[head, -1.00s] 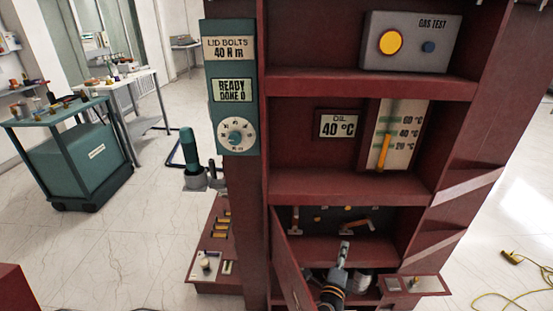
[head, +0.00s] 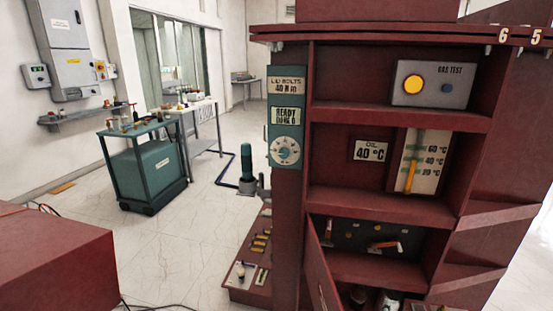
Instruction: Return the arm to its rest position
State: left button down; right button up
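Neither of my grippers shows in the head view now, and no part of my arms can be made out. The dark red transformer cabinet (head: 398,124) stands right of centre. Its lower compartment has a door (head: 320,275) swung open at the left. Inside that compartment are two small levers with orange-red ends (head: 385,245). Whatever is further down is cut off by the bottom edge.
A teal cart (head: 150,172) and a white table (head: 200,118) stand at the left back. A dark red block (head: 60,255) fills the lower left. A green post (head: 246,165) stands beside the cabinet. The pale floor (head: 185,235) between is clear.

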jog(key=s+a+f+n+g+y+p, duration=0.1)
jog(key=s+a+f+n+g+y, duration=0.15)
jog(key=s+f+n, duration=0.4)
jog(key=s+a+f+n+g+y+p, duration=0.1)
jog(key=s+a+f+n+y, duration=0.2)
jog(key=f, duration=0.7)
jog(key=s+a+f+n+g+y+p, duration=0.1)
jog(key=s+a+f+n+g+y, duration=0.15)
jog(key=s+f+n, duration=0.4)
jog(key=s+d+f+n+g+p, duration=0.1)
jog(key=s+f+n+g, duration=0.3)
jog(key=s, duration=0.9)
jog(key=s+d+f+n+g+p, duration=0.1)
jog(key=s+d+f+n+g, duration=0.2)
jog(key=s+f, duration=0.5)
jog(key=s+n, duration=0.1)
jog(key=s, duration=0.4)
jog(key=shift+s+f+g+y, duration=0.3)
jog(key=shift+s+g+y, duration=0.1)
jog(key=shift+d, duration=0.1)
